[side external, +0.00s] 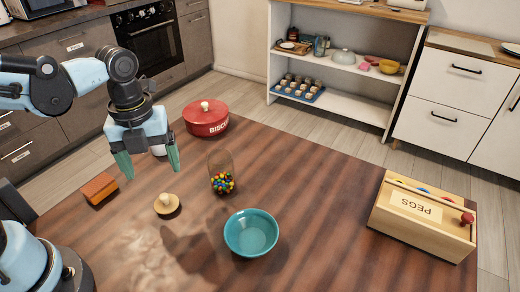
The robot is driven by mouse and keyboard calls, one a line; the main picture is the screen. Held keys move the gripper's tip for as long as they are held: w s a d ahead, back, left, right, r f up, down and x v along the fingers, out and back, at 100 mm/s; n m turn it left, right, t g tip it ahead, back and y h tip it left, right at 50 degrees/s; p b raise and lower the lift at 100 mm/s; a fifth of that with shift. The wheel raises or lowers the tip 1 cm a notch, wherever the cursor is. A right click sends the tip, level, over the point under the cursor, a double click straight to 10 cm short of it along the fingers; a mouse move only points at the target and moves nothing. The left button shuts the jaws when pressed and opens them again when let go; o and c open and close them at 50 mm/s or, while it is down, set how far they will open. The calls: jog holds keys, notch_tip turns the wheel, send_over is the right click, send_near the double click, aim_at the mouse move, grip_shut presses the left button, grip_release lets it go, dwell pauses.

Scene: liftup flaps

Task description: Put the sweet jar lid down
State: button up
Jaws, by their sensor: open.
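The sweet jar lid (167,204), a small wooden disc with a pale knob, lies on the table, knob up. The glass sweet jar (222,174) stands to its right, uncovered, with several coloured sweets at the bottom. My gripper (148,168) is open and empty. It hangs in the air above the table, up and to the left of the lid in the picture, apart from it. Its two green fingers point down.
A teal bowl (251,232) stands right of the lid. A red biscuit tin (206,118) is behind the jar. An orange-brown block (99,188) lies at the left. A wooden pegs box (424,218) is at the right. The table's middle right is clear.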

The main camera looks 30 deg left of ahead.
jog(key=a+r+n+t, duration=0.1)
jog(key=n+t, duration=0.1)
jog(key=n, duration=0.7)
jog(key=w+a+r+n+t, duration=0.1)
jog(key=n+t, duration=0.1)
jog(key=n, duration=0.7)
jog(key=w+a+r+n+t, duration=0.1)
jog(key=n+t, duration=0.2)
jog(key=n, duration=0.6)
jog(key=shift+w+a+r, duration=0.1)
jog(key=shift+w+a, duration=0.15)
